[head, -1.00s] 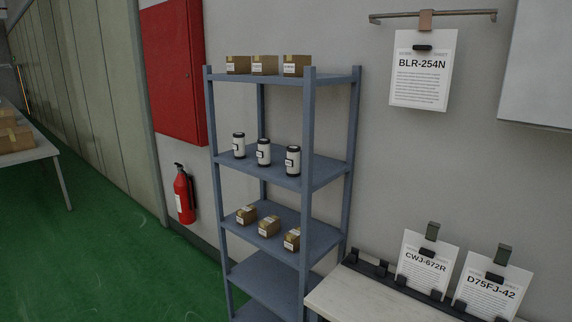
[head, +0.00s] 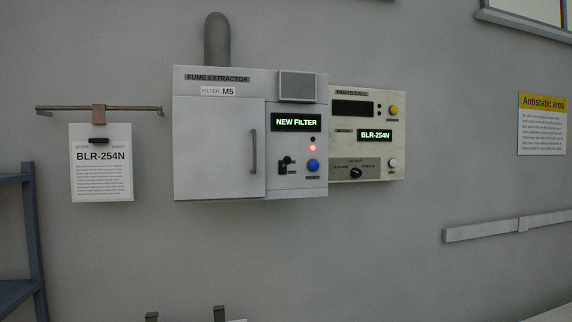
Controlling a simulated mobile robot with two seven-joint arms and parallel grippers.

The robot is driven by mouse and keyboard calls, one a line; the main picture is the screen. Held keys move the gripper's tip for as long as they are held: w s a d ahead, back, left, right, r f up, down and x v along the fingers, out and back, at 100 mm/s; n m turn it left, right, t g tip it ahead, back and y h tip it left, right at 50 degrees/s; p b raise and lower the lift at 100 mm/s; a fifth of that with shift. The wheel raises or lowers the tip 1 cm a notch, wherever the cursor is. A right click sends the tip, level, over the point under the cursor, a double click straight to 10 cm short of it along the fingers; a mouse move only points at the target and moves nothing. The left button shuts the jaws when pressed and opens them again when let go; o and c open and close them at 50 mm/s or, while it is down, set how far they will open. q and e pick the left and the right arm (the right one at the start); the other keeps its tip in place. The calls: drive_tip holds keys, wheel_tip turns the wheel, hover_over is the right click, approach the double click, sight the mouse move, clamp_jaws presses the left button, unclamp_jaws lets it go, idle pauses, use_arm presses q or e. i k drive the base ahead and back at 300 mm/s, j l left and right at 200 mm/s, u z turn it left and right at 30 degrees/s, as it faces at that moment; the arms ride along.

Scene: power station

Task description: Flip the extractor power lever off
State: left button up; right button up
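The fume extractor (head: 220,150) is a light grey box on the wall, left of centre in the head view. Its door with a vertical handle (head: 253,151) is closed. Its display (head: 296,122) reads "NEW FILTER", and a red light (head: 312,148) glows below it. A small black lever (head: 286,164) sits on the lower panel, left of a blue button (head: 312,165). Its knob appears toward the top, but its exact position is too small to be sure of. Neither gripper is in view.
A parts call panel (head: 367,165) reading "BLR-254N" adjoins the extractor on the right. A BLR-254N sheet (head: 101,165) hangs from a rail at left. A blue shelf (head: 30,240) stands at the left edge. A yellow-topped sign (head: 542,123) is at right.

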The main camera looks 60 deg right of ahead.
sight(287, 160)
drive_tip(key=z, duration=1.85)
